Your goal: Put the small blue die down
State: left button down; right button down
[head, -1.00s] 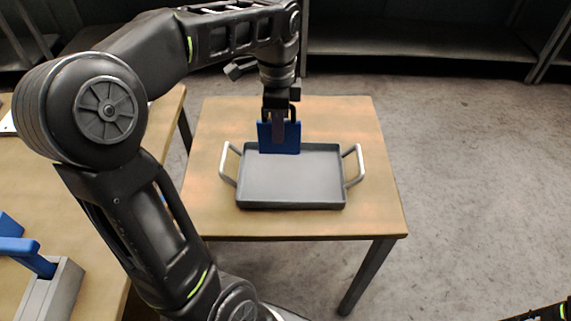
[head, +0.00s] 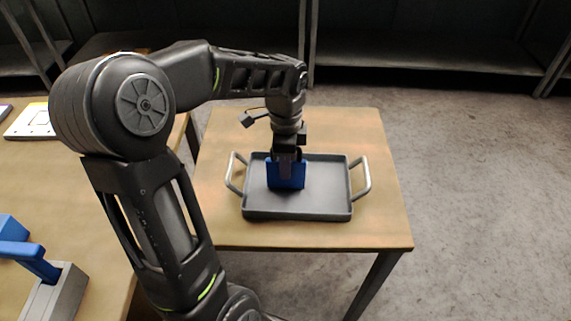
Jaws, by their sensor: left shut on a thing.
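The small blue die (head: 287,181) is a flat blue plate held upright. My left gripper (head: 287,165) points down and is shut on it, covering its middle. The die is over the left half of the grey tray (head: 315,213), inside its rim as seen from here. I cannot tell whether its lower edge touches the tray floor. The tray has a handle at each short side. My right gripper is out of view.
The tray stands on a small wooden table (head: 385,230). Another wooden table at the left carries a grey block with a blue-handled thing (head: 30,258) and a white panel (head: 30,122). Dark shelves stand behind, and bare floor lies to the right.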

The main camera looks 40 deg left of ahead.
pick_arm(q)
jog(key=shift+f, duration=0.1)
jog(key=c, duration=1.4)
grip_release()
notch_tip(320, 180, up, 12)
jog(key=shift+r, duration=0.15)
